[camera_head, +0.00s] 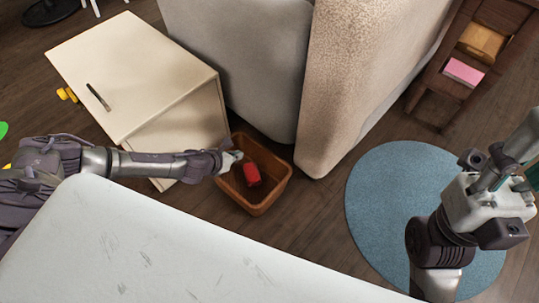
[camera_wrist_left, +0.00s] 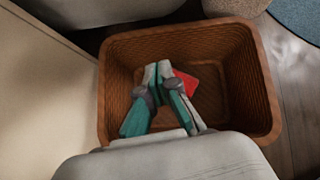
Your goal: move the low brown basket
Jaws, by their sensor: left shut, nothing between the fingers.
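The low brown basket (camera_head: 272,197) stands on the floor beside the cream cabinet; it also shows in the left wrist view (camera_wrist_left: 258,75). A red object (camera_head: 251,175) lies inside it, partly hidden behind my fingers in the left wrist view (camera_wrist_left: 188,82). My left gripper (camera_head: 236,157) reaches over the basket's upper left rim in the head view. In the left wrist view its teal and grey fingers (camera_wrist_left: 158,72) are together over the basket's inside, holding nothing. Whether they touch the basket is unclear. My right gripper (camera_head: 519,183) is at the right edge, its fingers partly cut off.
The cream cabinet (camera_head: 130,75) stands left of the basket. A grey and beige sofa (camera_head: 345,70) is close behind it. A white tabletop (camera_head: 150,245) lies in front. A round blue rug (camera_head: 385,200) and a wooden shelf (camera_head: 440,100) are at the right.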

